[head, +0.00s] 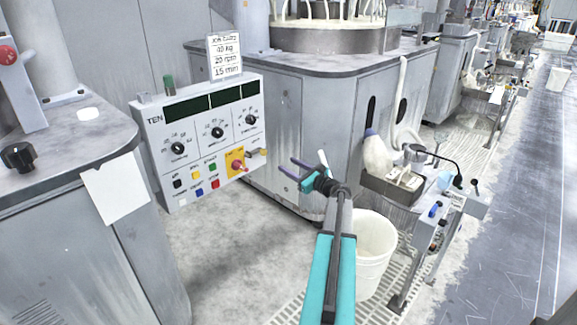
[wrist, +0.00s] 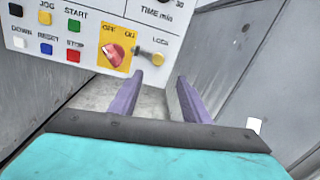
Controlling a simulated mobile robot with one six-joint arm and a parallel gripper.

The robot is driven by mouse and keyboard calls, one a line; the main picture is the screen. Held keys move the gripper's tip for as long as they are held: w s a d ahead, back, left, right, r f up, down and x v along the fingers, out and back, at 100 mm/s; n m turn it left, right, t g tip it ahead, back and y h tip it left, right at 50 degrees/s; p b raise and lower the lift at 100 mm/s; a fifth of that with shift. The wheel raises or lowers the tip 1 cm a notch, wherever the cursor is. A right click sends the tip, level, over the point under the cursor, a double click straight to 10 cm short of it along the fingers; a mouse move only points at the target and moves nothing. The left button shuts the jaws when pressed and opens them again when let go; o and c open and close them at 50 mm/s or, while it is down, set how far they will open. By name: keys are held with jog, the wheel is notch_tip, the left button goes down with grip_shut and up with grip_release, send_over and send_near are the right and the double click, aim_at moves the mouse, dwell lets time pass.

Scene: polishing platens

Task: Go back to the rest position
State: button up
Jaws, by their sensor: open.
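My gripper (head: 297,176) is open in the head view, at the end of my teal arm, just right of the control panel (head: 163,117). In the wrist view, its two purple fingers (wrist: 158,92) stand apart with nothing between them. Above the left fingertip is the red OFF/ON knob (wrist: 113,53) on its yellow plate. The brass-coloured LOCK piece (wrist: 155,58) sits just right of it, above the gap between the fingers. I cannot tell whether the fingertips touch the panel.
A white bucket (head: 374,262) stands on the floor beside my arm. A grey machine cabinet (head: 300,120) is behind the gripper, and another bench (head: 60,165) is at the left. A grey box with a white bottle (head: 377,156) stands at the right. Floor at lower centre-left is clear.

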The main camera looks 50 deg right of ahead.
dwell(0.4)
